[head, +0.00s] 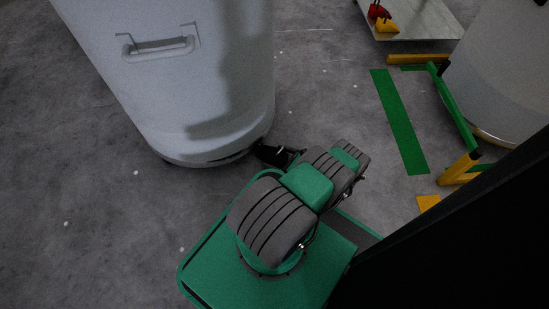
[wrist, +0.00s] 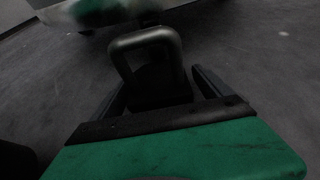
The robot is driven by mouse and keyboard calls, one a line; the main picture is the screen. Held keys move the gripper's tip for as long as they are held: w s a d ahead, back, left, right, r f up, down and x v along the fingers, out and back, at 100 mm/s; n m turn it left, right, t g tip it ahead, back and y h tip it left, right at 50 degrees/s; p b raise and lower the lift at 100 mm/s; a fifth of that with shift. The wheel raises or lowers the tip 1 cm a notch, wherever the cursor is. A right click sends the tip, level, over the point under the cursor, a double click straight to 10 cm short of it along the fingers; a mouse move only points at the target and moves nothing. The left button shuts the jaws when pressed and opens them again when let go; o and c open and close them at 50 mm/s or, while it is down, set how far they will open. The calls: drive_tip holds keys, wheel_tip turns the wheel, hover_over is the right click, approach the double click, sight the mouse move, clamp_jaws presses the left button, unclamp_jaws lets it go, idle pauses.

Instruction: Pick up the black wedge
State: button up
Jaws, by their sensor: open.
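The black wedge (wrist: 158,88) shows in the wrist view as a dark block with a grey looped handle, between the two fingers of my gripper (wrist: 160,78). The fingers stand apart, one on each side of it. I see gaps beside the loop, but cannot tell whether either finger touches the dark body. In the head view the black wedge (head: 267,152) is a small dark shape on the floor, close to the base of the tall pale can (head: 215,90). My arm hides part of the gripper there.
The pale can stands directly beyond the wedge. At the right are a green and yellow frame (head: 459,110), a pale drum (head: 505,80) and a green floor strip (head: 400,120). A pale platform (head: 425,22) bears red and yellow items. Grey floor at left is clear.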

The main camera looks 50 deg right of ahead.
drive_tip(key=shift+w+f, duration=0.25)
drive_tip(key=shift+w, duration=0.3)
drive_tip(key=shift+c, duration=0.2)
drive_tip(key=c, duration=1.8)
